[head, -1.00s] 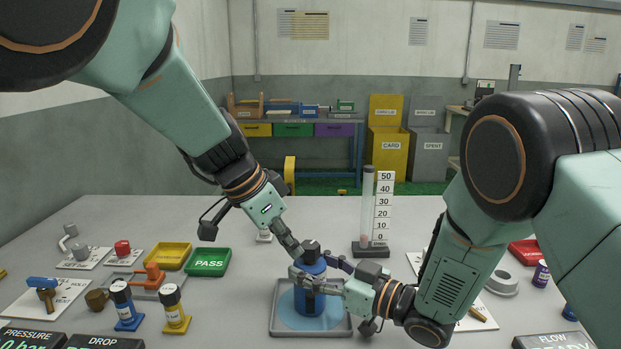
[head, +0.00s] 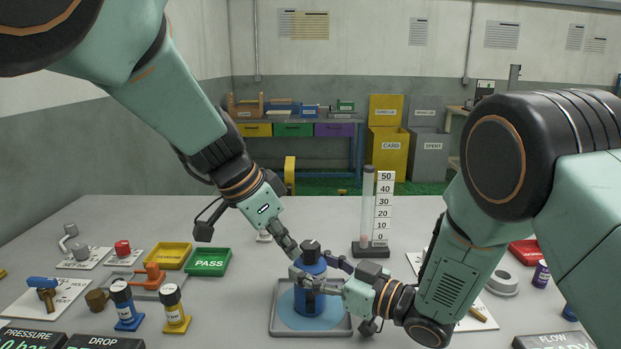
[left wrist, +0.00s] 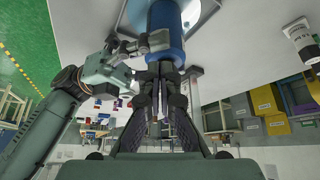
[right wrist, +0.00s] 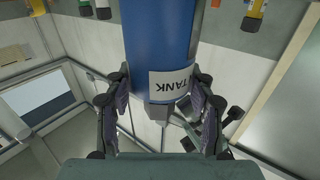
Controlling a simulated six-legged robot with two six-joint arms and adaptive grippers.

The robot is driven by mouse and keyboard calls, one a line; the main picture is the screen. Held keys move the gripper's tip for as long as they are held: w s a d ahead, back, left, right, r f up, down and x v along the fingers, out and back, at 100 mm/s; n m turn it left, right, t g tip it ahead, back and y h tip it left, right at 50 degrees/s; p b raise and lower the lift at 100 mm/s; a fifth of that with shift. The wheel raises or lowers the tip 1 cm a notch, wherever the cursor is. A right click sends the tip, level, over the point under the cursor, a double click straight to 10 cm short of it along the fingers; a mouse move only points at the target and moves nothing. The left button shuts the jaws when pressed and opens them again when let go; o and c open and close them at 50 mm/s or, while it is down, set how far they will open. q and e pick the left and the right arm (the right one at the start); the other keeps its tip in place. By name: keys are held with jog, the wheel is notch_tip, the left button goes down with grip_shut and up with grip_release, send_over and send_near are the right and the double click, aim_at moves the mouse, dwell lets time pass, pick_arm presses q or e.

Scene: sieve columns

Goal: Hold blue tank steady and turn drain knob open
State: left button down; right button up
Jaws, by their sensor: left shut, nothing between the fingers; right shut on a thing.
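The blue tank (head: 309,303) stands upright in a shallow grey tray (head: 274,330) on the table. My right gripper (head: 318,276) is closed around its upper body; the right wrist view shows the fingers (right wrist: 162,100) on both sides of the tank beside its white TANK label (right wrist: 172,82). A dark knob-like cap (head: 311,247) sits on top of the tank; I cannot tell whether it is the drain knob. My left gripper (head: 293,252) is shut and empty, its tips close beside this cap. In the left wrist view, the tank (left wrist: 167,30) lies beyond the closed fingers (left wrist: 163,85).
A clear column (head: 367,205) with a numbered scale stands behind the tank. The table behind the trays is clear.

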pick_arm(q)
notch_tip(320, 180, up, 6)
jog(key=shift+d+f, duration=0.1)
dwell(0.4)
notch_tip(320, 180, down, 6)
jog(key=w, duration=0.1)
jog(key=shift+w+a, duration=0.15)
jog(key=shift+a, duration=0.25)
dwell(0.5)
jog(key=shift+w+d, duration=0.1)
jog(key=shift+d, duration=0.25)
dwell(0.7)
jog(key=shift+s+d, duration=0.4)
jog(key=shift+s, duration=0.05)
dwell(0.6)
jog(key=shift+a, duration=0.15)
